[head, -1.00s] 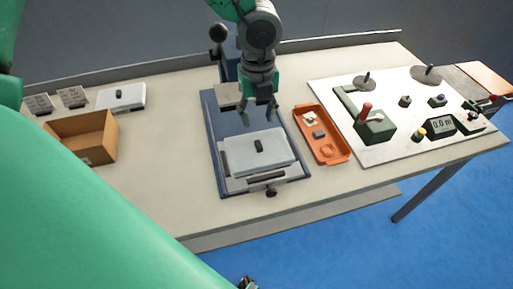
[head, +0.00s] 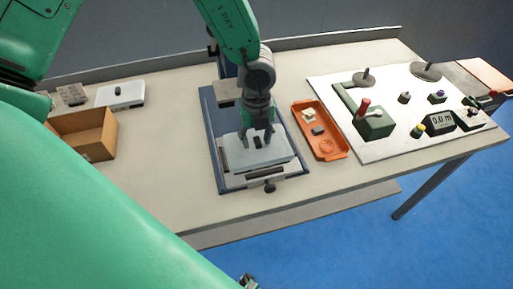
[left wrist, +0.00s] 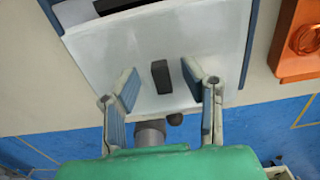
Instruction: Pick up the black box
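The black box (head: 257,142) is a small upright black block on the middle of a pale flat plate (head: 277,160) in the blue-framed fixture. In the left wrist view the black box (left wrist: 161,77) stands between the two fingers with a gap on each side. My left gripper (head: 256,139) is above the plate, with its fingers pointing down around the box. The left wrist view shows the gripper (left wrist: 162,92) open, its fingers apart and not touching the box.
An orange tray (head: 333,154) with small parts lies right of the fixture. A control panel (head: 385,84) with knobs and a display is farther right. An open cardboard box (head: 100,152) and a white block (head: 121,95) are at left. The table's front left is clear.

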